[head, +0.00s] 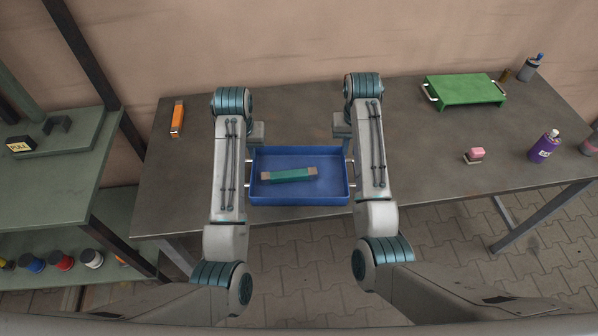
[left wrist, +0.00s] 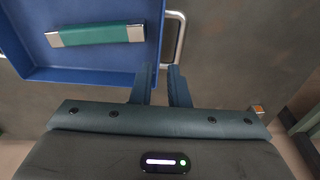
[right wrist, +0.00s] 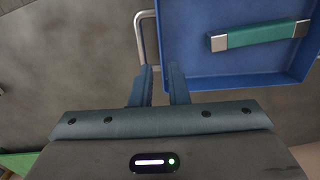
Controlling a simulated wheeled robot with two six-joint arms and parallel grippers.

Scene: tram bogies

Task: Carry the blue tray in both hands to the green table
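The blue tray (head: 300,197) rests on the grey table, with white handles at its left and right ends. A green bar with pale ends (head: 289,175) lies inside it. My left gripper (left wrist: 161,72) is open, with its fingertips by the tray's left handle (left wrist: 179,38). My right gripper (right wrist: 161,72) is open, with its fingertips by the right handle (right wrist: 140,36). I cannot tell whether either handle lies between the fingers. A green-topped table (head: 70,165) stands at the left, and a small green stand with white handles (head: 464,89) stands at the back right.
The grey table (head: 420,150) carries an orange tool (head: 177,118) at the left. At the right are a pink-topped block (head: 475,155), a purple bottle (head: 543,147) and a cup (head: 529,70). A dark post (head: 80,55) rises beside the green-topped table. A lower shelf holds several cans.

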